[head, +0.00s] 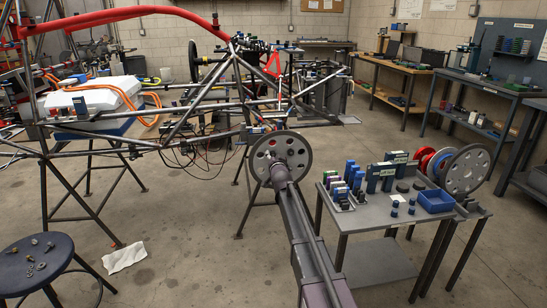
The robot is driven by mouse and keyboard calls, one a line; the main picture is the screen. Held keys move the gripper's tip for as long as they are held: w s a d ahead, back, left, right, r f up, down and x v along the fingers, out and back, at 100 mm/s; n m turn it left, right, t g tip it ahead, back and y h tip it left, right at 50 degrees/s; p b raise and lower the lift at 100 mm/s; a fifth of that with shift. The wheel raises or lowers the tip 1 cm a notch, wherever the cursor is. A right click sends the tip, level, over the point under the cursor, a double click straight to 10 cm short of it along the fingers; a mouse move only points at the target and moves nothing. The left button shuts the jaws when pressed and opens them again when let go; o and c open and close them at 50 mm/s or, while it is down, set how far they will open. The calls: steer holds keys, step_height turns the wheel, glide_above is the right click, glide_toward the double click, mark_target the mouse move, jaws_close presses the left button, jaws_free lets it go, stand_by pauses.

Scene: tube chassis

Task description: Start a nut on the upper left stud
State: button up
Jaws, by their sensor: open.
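A grey round disc (262,146) with several holes stands upright at the chassis corner, in the middle of the head view. Small marks show around its centre, but single studs are too small to tell apart. My gripper (279,170) is open at the far end of my arm, in front of the disc's lower middle. Its fingers are small and dark; I cannot tell whether they touch the disc. Several small metal pieces, seemingly nuts (41,265), lie on a round dark stool (62,250) at the lower left.
The tube chassis (90,152) rests on stands at the left. A grey table (375,217) at the right holds blue holders, a blue bin (436,201), a red disc and another grey disc (466,170). A white cloth (124,257) lies on the floor. Floor between stool and table is mostly free.

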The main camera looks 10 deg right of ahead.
steer(key=s, duration=1.1)
steer(key=shift+s, duration=0.35)
